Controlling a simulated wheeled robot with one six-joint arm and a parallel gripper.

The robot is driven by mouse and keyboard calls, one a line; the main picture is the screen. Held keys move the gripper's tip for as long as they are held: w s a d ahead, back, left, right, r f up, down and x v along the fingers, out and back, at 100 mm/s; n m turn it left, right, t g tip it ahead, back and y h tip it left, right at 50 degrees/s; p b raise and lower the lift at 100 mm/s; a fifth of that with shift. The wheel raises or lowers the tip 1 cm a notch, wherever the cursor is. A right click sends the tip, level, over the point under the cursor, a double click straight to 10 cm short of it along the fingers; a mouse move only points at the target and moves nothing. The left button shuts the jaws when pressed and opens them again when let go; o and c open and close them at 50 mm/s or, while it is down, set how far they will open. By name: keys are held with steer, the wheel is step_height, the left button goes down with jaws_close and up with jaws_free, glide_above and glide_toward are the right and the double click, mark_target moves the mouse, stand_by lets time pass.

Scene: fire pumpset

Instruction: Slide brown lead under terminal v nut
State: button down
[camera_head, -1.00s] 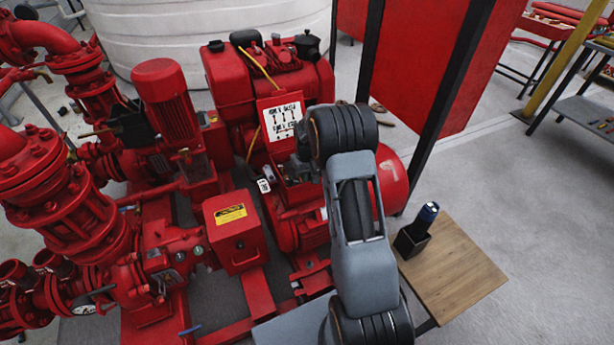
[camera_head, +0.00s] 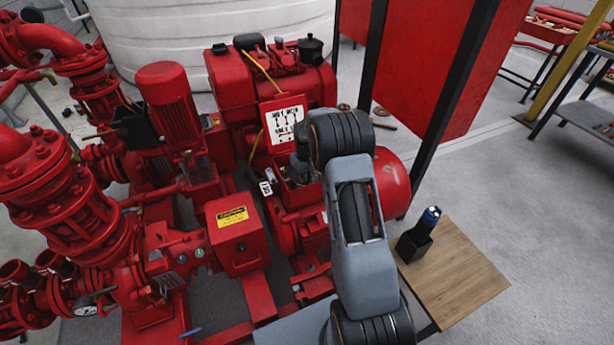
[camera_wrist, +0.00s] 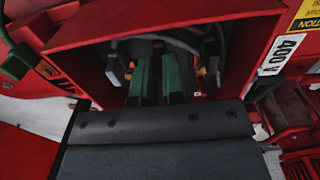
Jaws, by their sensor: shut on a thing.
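The open red terminal box (camera_wrist: 85,45) fills the upper wrist view, with dark studs, grey cable and small orange and yellow parts inside. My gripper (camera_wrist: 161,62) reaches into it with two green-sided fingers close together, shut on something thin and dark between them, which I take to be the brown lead. The lead's colour and end are too dark to make out. I cannot tell which stud is terminal V, nor whether the lead touches its nut. In the head view my arm hides the gripper and most of the box.
A white label reading 400 V (camera_wrist: 282,54) is on the box's right side. In the head view, a lid-like panel with a white diagram (camera_head: 283,125) stands above the motor. A wooden table (camera_head: 455,285) with a dark holder (camera_head: 412,247) stands at right.

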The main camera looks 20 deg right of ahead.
steer(key=shift+w, duration=0.15)
steer(key=c, duration=0.8)
jaws_free()
step_height(320, 180, up, 9)
steer(key=p, duration=0.6)
stand_by(0.5)
stand_by(0.4)
